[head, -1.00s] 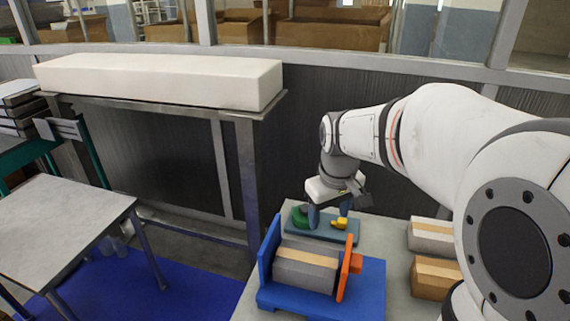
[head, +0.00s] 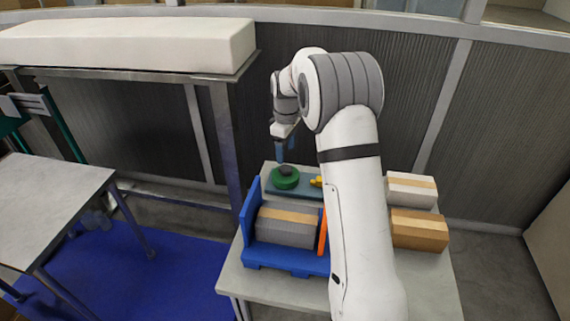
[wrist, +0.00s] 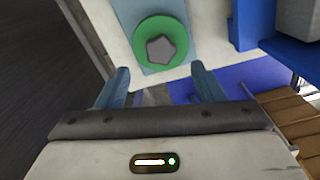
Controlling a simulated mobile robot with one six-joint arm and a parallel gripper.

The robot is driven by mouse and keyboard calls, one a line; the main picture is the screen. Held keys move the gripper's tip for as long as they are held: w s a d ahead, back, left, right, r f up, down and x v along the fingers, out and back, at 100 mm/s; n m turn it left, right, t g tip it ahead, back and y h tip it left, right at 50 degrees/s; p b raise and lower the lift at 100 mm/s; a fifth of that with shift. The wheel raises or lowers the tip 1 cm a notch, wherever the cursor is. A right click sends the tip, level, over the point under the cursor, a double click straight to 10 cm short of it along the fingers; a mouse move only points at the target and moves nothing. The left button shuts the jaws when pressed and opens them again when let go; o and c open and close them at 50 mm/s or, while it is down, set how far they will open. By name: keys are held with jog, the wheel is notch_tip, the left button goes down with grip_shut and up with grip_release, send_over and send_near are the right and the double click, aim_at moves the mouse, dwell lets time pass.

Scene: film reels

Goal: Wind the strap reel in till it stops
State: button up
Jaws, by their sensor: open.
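A green disc (head: 286,184) with a dark grey knob (head: 285,171) lies on a slate-blue plate (head: 312,193) on the bench. A yellow piece (head: 316,181) beside it is partly hidden by my arm. In the wrist view, the green disc (wrist: 160,23) is whole and its grey knob (wrist: 160,50) has several blunt corners. My gripper (head: 281,158) is above and behind the disc. Its two blue fingers (wrist: 160,75) are apart with nothing between them and do not touch the knob. I cannot tell which part is the strap reel.
An orange side piece (head: 323,232) is partly behind my arm. Two banded boxes (head: 410,190) (head: 418,232) sit at the right. A grey table (head: 50,205) stands left.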

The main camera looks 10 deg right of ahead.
aim_at(286, 168)
notch_tip(286, 168, down, 6)
jog(key=shift+f, duration=0.2)
jog(key=c, duration=1)
jog(key=shift+m, duration=0.4)
